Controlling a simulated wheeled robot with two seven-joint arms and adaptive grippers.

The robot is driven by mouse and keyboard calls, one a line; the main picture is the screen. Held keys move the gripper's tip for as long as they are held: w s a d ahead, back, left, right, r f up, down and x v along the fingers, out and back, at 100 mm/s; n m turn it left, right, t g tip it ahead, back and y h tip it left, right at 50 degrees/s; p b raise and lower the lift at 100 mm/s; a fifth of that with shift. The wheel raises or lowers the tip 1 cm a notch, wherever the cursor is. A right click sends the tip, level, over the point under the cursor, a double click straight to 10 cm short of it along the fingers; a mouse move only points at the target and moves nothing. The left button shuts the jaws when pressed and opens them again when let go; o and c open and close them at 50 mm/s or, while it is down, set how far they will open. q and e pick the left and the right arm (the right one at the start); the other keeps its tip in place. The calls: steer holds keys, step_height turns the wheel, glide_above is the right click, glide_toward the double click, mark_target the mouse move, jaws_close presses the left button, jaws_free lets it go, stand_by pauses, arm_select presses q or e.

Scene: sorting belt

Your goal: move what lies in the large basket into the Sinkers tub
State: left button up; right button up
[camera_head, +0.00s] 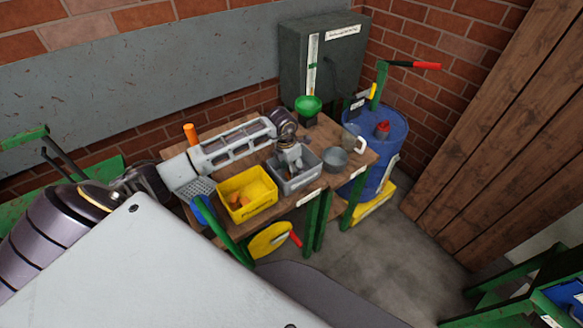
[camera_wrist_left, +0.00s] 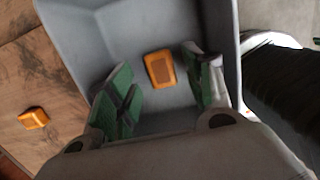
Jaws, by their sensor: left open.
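My left gripper (camera_head: 290,166) is open and points down over a grey tub (camera_head: 309,180) on the wooden table. In the left wrist view its fingers (camera_wrist_left: 163,92) reach toward the inside of the grey tub (camera_wrist_left: 196,14). An orange block (camera_wrist_left: 159,69) lies on that tub's floor, between the fingers in the picture and not gripped. A yellow tub (camera_head: 232,213) beside it holds orange pieces (camera_head: 238,201). A grey perforated basket (camera_head: 195,188) is at the table's left, partly behind my arm. I cannot read the tub labels. My right gripper is not in view.
Another orange block (camera_wrist_left: 33,118) lies on the table (camera_wrist_left: 40,75) outside the grey tub. A round grey pot (camera_head: 335,160), a clear jug (camera_head: 352,140) and a green funnel (camera_head: 308,105) stand nearby. A blue drum (camera_head: 385,145) is to the right. The floor (camera_head: 370,265) in front is open.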

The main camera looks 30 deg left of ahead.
mark_target(288, 175)
arm_select(q)
steer(key=shift+r+p, duration=0.35)
steer(key=shift+r, duration=0.1)
step_height(288, 175, up, 12)
steer(key=s+b, duration=0.1)
steer(key=shift+s+a, duration=0.3)
steer(key=shift+a, duration=0.05)
steer(key=shift+f, duration=0.1)
stand_by(0.4)
